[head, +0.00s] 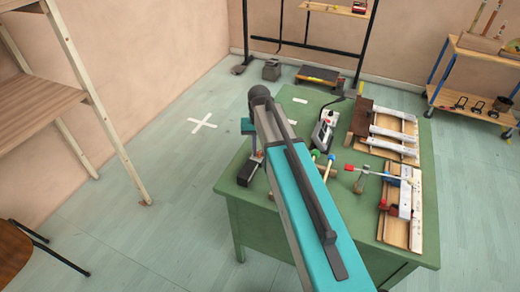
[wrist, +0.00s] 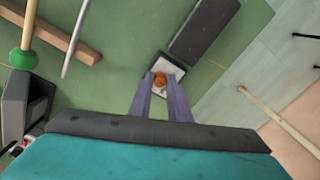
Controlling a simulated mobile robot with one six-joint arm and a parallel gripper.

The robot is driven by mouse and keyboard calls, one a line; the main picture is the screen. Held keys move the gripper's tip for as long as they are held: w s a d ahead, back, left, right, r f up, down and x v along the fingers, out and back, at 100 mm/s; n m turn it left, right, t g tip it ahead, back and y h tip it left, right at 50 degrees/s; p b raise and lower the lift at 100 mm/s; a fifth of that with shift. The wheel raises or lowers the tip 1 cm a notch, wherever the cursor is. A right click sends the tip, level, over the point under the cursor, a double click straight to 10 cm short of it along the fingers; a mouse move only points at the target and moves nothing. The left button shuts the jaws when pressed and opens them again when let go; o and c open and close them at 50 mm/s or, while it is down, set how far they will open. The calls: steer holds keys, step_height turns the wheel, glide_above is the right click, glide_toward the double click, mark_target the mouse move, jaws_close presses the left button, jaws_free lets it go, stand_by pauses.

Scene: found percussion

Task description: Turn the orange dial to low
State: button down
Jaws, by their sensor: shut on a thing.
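The orange dial (wrist: 160,77) shows in the wrist view as a small round knob on a whitish plate (wrist: 177,71) at the end of a dark box (wrist: 204,30). My gripper (wrist: 160,84) reaches down to it with two purple-grey fingers. The fingertips are closed on either side of the dial. The dial's markings are too small to read, so its setting cannot be told. In the head view the dial is hidden by my arm, and part of the dark box (head: 246,173) shows at the left edge of the green table.
The green table (head: 262,207) also holds a grey device (head: 324,131), mallets with coloured heads and several wooden boards with white bars (head: 392,148). A wooden shelf (head: 45,107) stands at left. Open floor (head: 165,165) lies left of the table.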

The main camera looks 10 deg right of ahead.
mark_target(259, 153)
steer(key=n, duration=0.4)
steer(key=shift+s, duration=0.1)
steer(key=shift+n+p, duration=0.35)
steer(key=shift+n, duration=1.85)
steer(key=c, duration=1.6)
jaws_free()
steer(key=shift+c, duration=0.2)
steer(key=shift+r, duration=0.2)
step_height(259, 153, up, 13)
steer(key=b, duration=0.2)
steer(key=shift+r, duration=0.2)
